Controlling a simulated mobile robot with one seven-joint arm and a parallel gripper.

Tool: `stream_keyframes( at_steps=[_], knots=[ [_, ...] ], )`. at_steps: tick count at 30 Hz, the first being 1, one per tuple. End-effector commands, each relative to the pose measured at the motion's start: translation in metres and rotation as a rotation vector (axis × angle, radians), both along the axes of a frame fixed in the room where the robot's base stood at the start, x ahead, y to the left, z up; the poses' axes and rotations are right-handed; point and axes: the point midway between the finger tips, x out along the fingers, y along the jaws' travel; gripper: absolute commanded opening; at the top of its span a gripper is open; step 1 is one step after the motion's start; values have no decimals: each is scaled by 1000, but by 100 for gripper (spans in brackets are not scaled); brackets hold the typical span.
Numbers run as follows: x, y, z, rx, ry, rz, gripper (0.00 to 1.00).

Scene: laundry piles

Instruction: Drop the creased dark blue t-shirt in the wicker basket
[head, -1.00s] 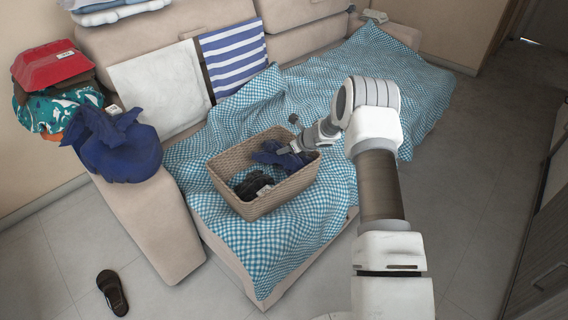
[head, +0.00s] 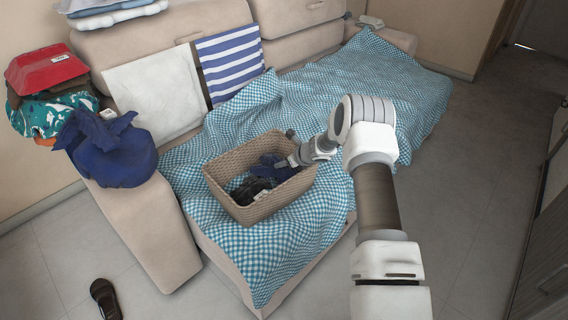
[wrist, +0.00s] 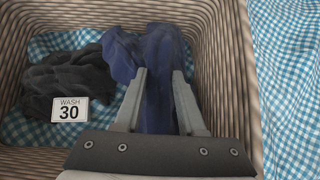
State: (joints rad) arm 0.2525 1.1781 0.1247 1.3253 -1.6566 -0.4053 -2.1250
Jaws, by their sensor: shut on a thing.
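The wicker basket (head: 229,207) stands on the checked cloth on the sofa; its walls also show in the wrist view (wrist: 222,60). My gripper (wrist: 160,75) is inside the basket opening, pointing down. It is shut on the dark blue t-shirt (wrist: 155,50), whose cloth lies between and beyond the fingers. The t-shirt also shows in the head view (head: 268,168), inside the basket's far right part. It hangs or rests beside a black garment (wrist: 62,80) with a white "WASH 30" tag (wrist: 69,109). Whether the t-shirt touches the basket floor I cannot tell.
A blue bundle (head: 112,152) sits on the sofa arm, beside a pile with a red folded item (head: 45,67). A white cloth (head: 158,92) and a striped towel (head: 232,65) hang over the backrest. A dark shoe (head: 105,298) lies on the floor.

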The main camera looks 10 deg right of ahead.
Motion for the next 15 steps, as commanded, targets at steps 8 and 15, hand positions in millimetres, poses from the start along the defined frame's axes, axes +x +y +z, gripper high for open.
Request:
stream_keyframes(
  at_steps=[8,15],
  knots=[
    [0,0,-4,0,1,1,41],
    [-1,0,-5,-1,3,-1,69]
  ],
)
